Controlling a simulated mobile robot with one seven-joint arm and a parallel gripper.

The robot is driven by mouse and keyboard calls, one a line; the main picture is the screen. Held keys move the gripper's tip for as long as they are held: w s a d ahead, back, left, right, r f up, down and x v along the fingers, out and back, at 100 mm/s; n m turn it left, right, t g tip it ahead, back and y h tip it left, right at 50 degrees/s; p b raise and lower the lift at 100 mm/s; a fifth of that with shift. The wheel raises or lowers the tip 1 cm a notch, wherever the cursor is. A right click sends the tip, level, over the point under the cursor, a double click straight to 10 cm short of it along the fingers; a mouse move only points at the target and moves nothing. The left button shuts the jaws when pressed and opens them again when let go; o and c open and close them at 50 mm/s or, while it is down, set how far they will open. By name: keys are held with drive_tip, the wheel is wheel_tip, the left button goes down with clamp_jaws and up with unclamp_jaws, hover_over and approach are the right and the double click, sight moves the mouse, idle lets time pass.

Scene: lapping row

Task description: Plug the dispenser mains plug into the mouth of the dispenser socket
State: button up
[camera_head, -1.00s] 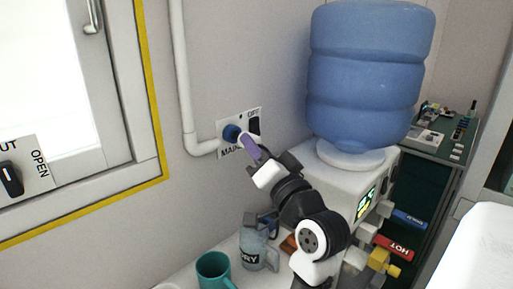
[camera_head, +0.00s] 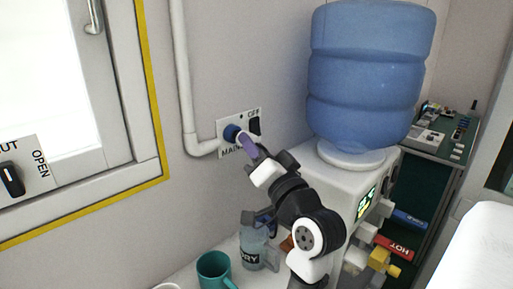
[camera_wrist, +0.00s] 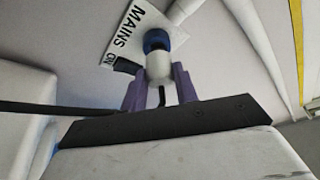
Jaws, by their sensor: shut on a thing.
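The dispenser socket (camera_head: 231,132) is a round blue fitting on a white wall plate marked MAINS; in the wrist view the blue socket (camera_wrist: 156,40) is at top centre. My gripper (camera_head: 247,143), with purple fingers, is right in front of it. In the wrist view my gripper (camera_wrist: 158,82) is shut on the white dispenser mains plug (camera_wrist: 158,67), with a dark cord below it. The plug lines up with the socket and overlaps its lower edge. I cannot tell how far it is inside; the socket mouth is hidden.
A black switch (camera_head: 254,126) is beside the socket on the plate. The water dispenser (camera_head: 335,175) with its blue bottle (camera_head: 365,75) stands right of my arm. A teal mug (camera_head: 214,268) and a grey jug (camera_head: 253,246) are below. A white pipe (camera_head: 184,80) runs down the wall at left.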

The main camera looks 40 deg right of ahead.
drive_tip(key=shift+w, duration=0.85)
drive_tip(key=o, duration=1.1)
drive_tip(key=shift+c, duration=0.2)
drive_tip(key=b+v, duration=0.3)
drive_tip(key=v, duration=1.1)
drive_tip(key=shift+w, duration=0.1)
